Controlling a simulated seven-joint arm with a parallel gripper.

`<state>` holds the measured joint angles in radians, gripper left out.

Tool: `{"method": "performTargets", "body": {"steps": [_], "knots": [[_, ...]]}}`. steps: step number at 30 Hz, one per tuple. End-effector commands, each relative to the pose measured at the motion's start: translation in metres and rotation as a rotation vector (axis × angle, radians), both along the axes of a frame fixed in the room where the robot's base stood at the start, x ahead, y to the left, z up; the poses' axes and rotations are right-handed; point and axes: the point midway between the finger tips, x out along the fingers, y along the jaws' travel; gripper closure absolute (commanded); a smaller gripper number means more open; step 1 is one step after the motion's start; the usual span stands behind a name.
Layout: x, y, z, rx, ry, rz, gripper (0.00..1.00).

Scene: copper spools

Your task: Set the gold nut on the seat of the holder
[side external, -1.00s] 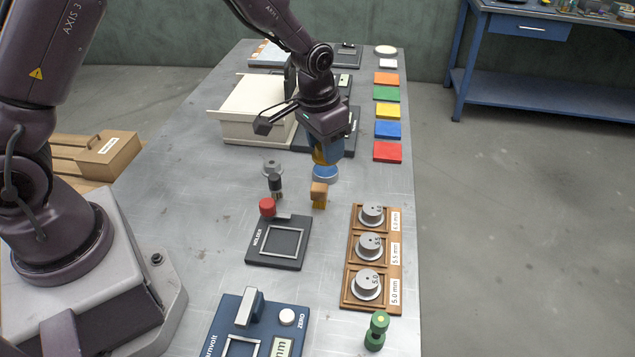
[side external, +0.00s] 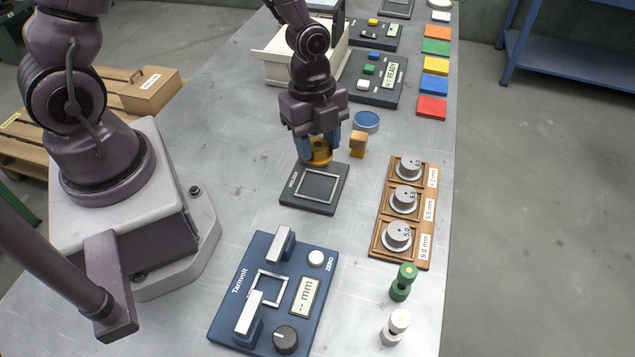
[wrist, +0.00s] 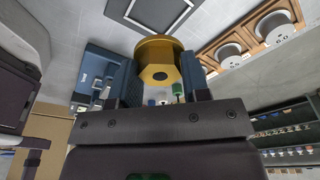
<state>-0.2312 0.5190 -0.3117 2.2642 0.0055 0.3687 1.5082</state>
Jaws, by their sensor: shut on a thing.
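The gold nut (side external: 319,152) is a thick round gold piece with a central hole. My gripper (side external: 318,146) is shut on it, with a blue finger on each side. The nut also shows between the fingers in the wrist view (wrist: 159,52). In the side view it is at the back edge of the holder (side external: 327,206), a dark flat plate with a raised light square frame as its seat (side external: 317,187). I cannot tell how high the nut is above the plate. In the wrist view the square frame (wrist: 162,8) shows at the top, apart from the nut.
A wooden tray (side external: 379,252) with three grey spools stands right of the holder. A small orange and wooden block (side external: 357,146) and a blue disc (side external: 366,121) are close on the right. A blue meter (side external: 222,325) is in front. Green (side external: 402,282) and white (side external: 394,327) spools stand front right.

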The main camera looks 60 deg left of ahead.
Motion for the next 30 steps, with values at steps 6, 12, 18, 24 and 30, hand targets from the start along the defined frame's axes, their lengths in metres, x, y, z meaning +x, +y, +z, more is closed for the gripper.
{"method": "performTargets", "body": {"steps": [6,12,18,24,30], "knots": [[-0.001,-0.001,-0.034,-0.001,0.007,-0.022,0.88],[-0.001,0.000,-0.055,0.000,0.006,-0.019,0.88],[0.000,0.000,-0.077,0.000,0.003,-0.019,0.88],[0.000,0.000,-0.078,0.001,0.000,-0.017,0.88],[0.000,0.000,-0.082,0.001,0.001,-0.018,0.88]]}}
